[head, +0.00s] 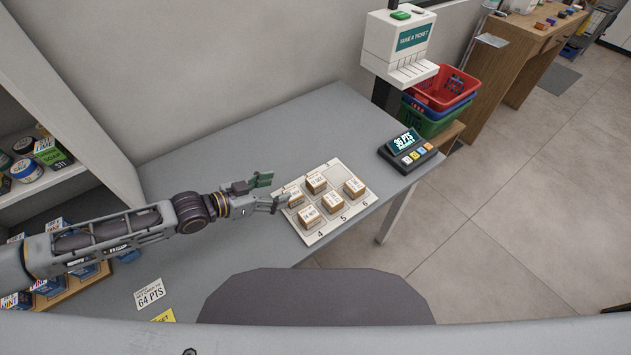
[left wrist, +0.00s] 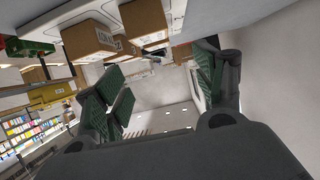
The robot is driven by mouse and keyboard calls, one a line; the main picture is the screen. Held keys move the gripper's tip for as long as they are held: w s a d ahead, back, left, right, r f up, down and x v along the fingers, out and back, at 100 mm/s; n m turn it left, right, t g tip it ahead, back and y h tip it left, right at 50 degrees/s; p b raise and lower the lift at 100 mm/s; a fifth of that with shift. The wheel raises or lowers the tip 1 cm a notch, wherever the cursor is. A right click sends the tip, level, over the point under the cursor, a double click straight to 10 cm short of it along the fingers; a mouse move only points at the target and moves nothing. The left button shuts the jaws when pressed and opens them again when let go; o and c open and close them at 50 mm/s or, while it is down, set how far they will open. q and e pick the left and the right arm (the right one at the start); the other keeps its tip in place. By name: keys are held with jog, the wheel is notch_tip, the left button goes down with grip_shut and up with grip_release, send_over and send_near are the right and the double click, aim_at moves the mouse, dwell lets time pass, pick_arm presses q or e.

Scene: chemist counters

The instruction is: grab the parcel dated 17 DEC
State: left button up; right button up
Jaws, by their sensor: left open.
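Several small brown parcels with white labels stand on a pale numbered tray (head: 325,228) on the grey counter. They are a back-left parcel (head: 296,198), a back-middle parcel (head: 316,184), a right parcel (head: 354,187), a front-left parcel (head: 310,217) and a front-middle parcel (head: 332,210). The label dates are too small for me to read surely. My left gripper (head: 271,192) is open and empty at the tray's left edge, close beside the back-left parcel. In the left wrist view its fingers (left wrist: 162,88) are spread, with parcels (left wrist: 88,42) above them. My right gripper is not seen.
A keypad display (head: 408,150) reading 36 PTS stands right of the tray. A ticket dispenser (head: 399,42) and stacked baskets (head: 440,92) are behind it. A shelf unit (head: 60,80) with boxes and jars is at left. The counter behind the tray is clear.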

aim_at(315, 180)
pick_arm(q)
jog(key=shift+x, duration=4.25)
jog(key=shift+d, duration=0.1)
jog(key=shift+w+d, duration=0.2)
jog(key=shift+d, duration=0.1)
jog(key=shift+p+x, duration=0.35)
jog(key=shift+x, duration=1.9)
jog(key=shift+s+d, duration=0.1)
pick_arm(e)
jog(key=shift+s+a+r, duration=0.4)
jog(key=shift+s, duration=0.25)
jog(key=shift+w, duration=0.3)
